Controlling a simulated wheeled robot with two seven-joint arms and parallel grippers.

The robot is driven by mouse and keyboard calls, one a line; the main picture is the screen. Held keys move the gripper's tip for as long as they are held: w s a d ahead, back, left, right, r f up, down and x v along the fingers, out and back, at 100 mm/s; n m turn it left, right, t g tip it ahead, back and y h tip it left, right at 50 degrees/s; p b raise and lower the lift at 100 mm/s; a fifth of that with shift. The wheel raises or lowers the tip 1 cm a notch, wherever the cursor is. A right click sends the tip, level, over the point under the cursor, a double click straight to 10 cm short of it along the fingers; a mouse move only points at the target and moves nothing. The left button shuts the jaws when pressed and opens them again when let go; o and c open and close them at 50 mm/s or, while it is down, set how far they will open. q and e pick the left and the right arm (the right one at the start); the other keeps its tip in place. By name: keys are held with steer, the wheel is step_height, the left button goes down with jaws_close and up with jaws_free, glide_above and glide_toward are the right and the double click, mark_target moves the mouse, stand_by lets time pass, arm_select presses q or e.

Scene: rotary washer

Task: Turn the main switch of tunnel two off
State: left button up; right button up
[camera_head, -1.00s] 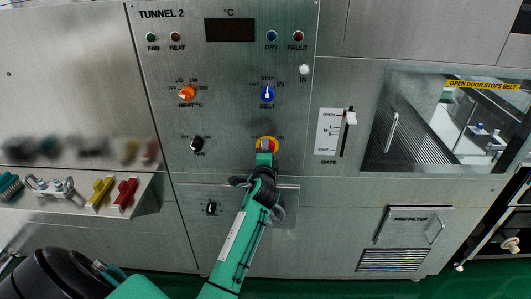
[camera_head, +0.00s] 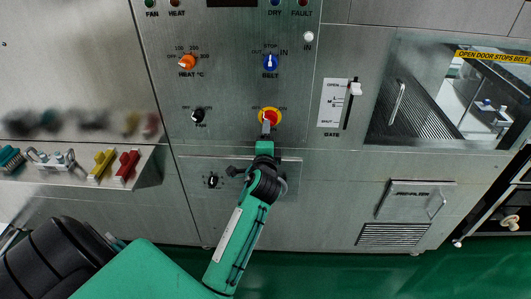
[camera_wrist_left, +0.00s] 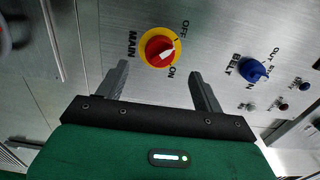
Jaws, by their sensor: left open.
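The main switch (camera_head: 270,115) is a red knob on a yellow round plate on the tunnel two panel. In the left wrist view the main switch (camera_wrist_left: 160,48) has a white pointer mark; OFF is printed above right and ON below right. The pointer leans right, but I cannot tell which label it marks. My left gripper (camera_head: 266,131) is just below the switch in the head view. In the left wrist view my left gripper (camera_wrist_left: 160,79) is open, its fingers apart, with the knob beyond and between them and nothing held. My right gripper is not in view.
The blue belt knob (camera_head: 270,62) sits above the switch, the orange heat knob (camera_head: 187,62) upper left, and the black fan knob (camera_head: 197,116) left. A gate slider (camera_head: 355,90) is at right. A shelf (camera_head: 148,175) with coloured parts juts out at left.

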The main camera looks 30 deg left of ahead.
arm_select(q)
steer(key=b+v, duration=0.1)
steer(key=v, duration=0.4)
steer(key=shift+s+d, duration=0.15)
steer(key=shift+s, duration=0.25)
